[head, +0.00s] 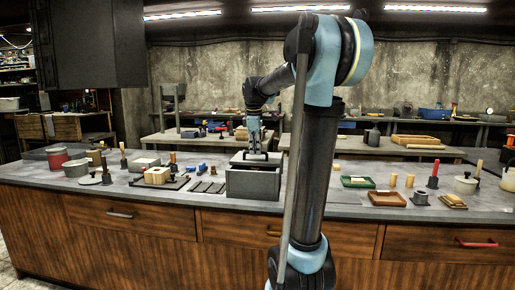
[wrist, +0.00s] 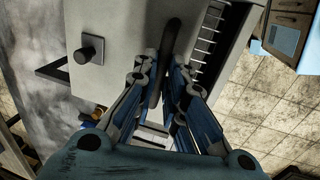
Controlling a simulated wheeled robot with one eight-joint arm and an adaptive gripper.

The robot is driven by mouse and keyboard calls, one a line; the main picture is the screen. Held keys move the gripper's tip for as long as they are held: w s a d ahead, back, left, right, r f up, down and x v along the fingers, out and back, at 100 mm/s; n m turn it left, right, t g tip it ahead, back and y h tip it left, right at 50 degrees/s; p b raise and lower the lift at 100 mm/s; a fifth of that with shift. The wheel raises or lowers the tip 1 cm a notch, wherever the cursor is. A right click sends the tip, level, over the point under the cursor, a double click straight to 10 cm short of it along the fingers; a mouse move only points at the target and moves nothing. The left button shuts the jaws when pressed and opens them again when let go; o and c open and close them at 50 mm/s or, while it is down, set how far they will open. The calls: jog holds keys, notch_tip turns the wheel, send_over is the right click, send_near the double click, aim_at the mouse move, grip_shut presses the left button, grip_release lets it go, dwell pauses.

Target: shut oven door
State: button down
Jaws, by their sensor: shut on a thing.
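The grey boxy oven (head: 253,184) stands on the counter in the head view, with a lighter grey panel on top. In the wrist view a light grey panel, apparently the oven door (wrist: 115,28), carries a dark round knob (wrist: 88,50). A dark bar handle (wrist: 170,38) runs between my fingers. My gripper (wrist: 166,80) is shut on this handle. It also shows in the head view (head: 254,150), at the top of the oven. A slotted or racked opening (wrist: 208,40) shows beside the panel, so the door looks at least partly open; how far I cannot tell.
Wooden blocks, pots and small tools stand on the counter (head: 350,206) to the left and right of the oven. My arm hides part of the counter right of the oven. A tiled floor (wrist: 250,110) shows at right in the wrist view.

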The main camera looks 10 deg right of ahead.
jog(key=s+a, duration=0.2)
jog(key=s, duration=0.4)
jog(key=shift+s, duration=0.15)
jog(key=c, duration=1.7)
grip_release()
jog(key=shift+s, duration=0.15)
jog(key=shift+o, duration=0.2)
jog(key=shift+r, duration=0.15)
notch_tip(320, 180, up, 11)
jog(key=s, duration=0.2)
jog(key=shift+a+r, duration=0.2)
jog(key=shift+a, duration=0.2)
